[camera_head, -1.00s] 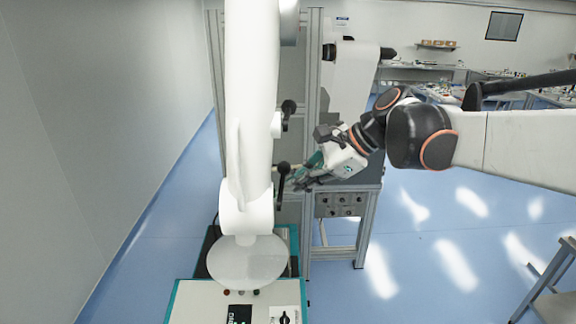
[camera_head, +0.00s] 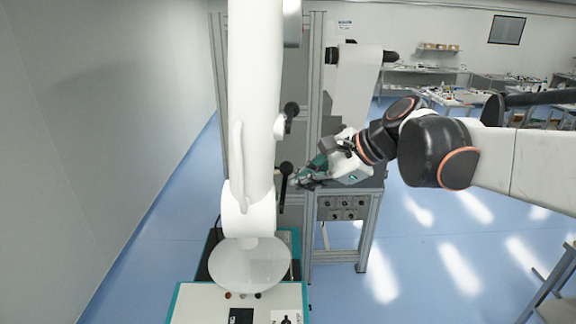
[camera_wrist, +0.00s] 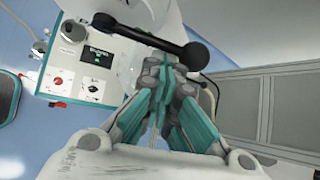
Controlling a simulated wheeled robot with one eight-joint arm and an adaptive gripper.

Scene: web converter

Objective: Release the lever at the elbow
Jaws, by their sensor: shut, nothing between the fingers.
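A tall white jointed machine arm (camera_head: 252,90) stands upright at left of centre. A black lever with a ball knob (camera_head: 286,168) sticks out near its lower joint; the lever also shows in the wrist view as a dark bar with ball ends (camera_wrist: 145,37). A second black knob (camera_head: 291,109) sits higher on the arm. My gripper (camera_head: 297,180) is just right of the lower lever. In the wrist view my gripper (camera_wrist: 164,62) has its fingers together and empty, their tips close to the bar. I cannot tell whether they touch it.
A control box (camera_head: 200,303) with buttons and a round white plate (camera_head: 249,264) stand below the arm. A metal frame (camera_head: 314,110) rises behind, with a switch panel (camera_head: 342,207). A wall is at left; open blue floor lies right.

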